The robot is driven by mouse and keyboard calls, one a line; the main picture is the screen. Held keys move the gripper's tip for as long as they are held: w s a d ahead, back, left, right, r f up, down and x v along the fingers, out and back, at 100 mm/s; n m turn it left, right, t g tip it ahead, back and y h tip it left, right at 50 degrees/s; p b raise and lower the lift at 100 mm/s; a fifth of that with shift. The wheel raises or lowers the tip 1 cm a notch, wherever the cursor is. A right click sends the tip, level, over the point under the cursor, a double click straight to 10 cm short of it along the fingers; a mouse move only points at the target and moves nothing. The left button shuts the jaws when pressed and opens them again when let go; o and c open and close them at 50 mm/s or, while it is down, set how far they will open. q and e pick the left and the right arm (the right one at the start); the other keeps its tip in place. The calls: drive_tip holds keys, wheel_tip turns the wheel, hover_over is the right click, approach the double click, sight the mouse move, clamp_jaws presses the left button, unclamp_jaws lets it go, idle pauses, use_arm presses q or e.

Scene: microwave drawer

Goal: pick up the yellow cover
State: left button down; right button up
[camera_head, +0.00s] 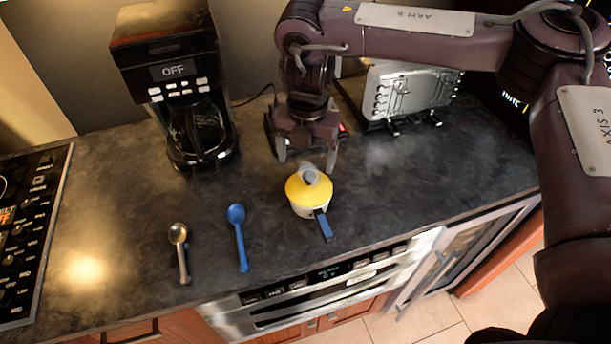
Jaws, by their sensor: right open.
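The yellow cover (300,190) sits on a small white pot (308,210) on the dark countertop. The cover has a grey knob (309,174) on top. The pot's blue handle (324,226) points toward the counter's front edge. My right gripper (306,163) is open and empty, with its fingers pointing down just above and behind the cover, near the knob. Whether a finger touches the knob cannot be told. My left gripper is not in view.
A blue spoon (238,238) and a grey spoon (180,252) lie left of the pot. A coffee maker (170,75) stands at the back left, a toaster (410,95) at the back right. A cooktop (30,225) is at far left. A microwave drawer (320,285) is below the counter.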

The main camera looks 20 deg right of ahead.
sight(309, 174)
drive_tip(key=shift+w+d+r, duration=0.1)
drive_tip(key=shift+d+r, duration=0.3)
drive_tip(key=shift+d, duration=0.2)
drive_tip(key=shift+d+f, duration=0.1)
drive_tip(key=shift+f, duration=1)
drive_tip(key=shift+f+p, duration=0.35)
drive_tip(key=shift+p, duration=0.05)
drive_tip(key=f, duration=0.1)
drive_tip(key=f+p, duration=0.1)
drive_tip(key=f, duration=0.1)
drive_tip(key=shift+a+f+p, duration=0.25)
drive_tip(key=shift+f+p, duration=0.05)
drive_tip(key=shift+p, duration=0.1)
drive_tip(key=shift+f, duration=0.5)
